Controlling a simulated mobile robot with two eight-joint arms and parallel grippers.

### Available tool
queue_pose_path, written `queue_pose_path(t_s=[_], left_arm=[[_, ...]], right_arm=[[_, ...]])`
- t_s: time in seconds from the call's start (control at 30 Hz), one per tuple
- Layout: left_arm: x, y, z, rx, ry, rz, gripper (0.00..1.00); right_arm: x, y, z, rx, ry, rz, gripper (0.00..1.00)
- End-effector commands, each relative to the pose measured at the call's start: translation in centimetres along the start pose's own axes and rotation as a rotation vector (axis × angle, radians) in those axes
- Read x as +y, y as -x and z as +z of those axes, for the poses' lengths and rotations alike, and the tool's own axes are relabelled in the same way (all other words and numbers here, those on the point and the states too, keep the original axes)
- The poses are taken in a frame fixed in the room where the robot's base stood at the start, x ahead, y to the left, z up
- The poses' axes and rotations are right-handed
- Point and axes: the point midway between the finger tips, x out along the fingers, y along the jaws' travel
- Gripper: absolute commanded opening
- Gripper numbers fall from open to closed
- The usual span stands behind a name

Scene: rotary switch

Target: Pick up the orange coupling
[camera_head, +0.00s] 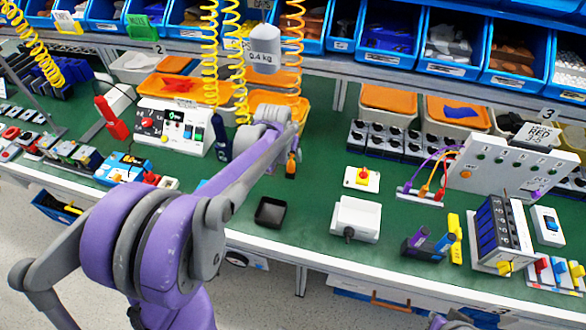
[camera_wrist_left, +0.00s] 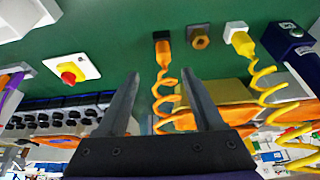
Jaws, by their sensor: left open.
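The orange coupling (camera_wrist_left: 163,54) is an orange connector with a black end, joined to an orange coiled hose. It shows in the left wrist view at the top middle, and in the head view the orange and black coupling (camera_head: 291,166) is just past my left arm's end. My left gripper (camera_wrist_left: 160,75) is open and empty. Its two dark fingers point towards the coupling, which lies between and beyond their tips in the picture. In the head view my left gripper (camera_head: 294,135) is small and partly hidden by its own wrist.
In the wrist view, a brown hex fitting (camera_wrist_left: 201,39) and a yellow coupling with coiled hose (camera_wrist_left: 241,43) stand right of the coupling. A red-knobbed switch (camera_wrist_left: 71,73) is at left. A black tray (camera_head: 270,212) and white box (camera_head: 355,219) stand near the bench front.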

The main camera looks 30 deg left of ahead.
Motion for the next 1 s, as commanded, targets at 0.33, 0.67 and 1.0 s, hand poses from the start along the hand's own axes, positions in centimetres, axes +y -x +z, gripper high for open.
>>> queue_pose_path(t_s=[0.33,0.67,1.0], left_arm=[[-0.1,-4.9,0.0,0.0,-0.001,0.0,0.69],[-0.5,-8.5,0.0,0.001,0.0,0.0,0.69],[-0.4,-10.4,0.1,0.0,0.0,0.0,0.69]], right_arm=[[0.0,-0.3,0.3,-0.003,0.0,0.0,0.0],[0.0,0.0,0.0,0.0,0.0,0.0,0.0],[0.0,-0.1,0.1,-0.001,0.0,0.0,0.0]])
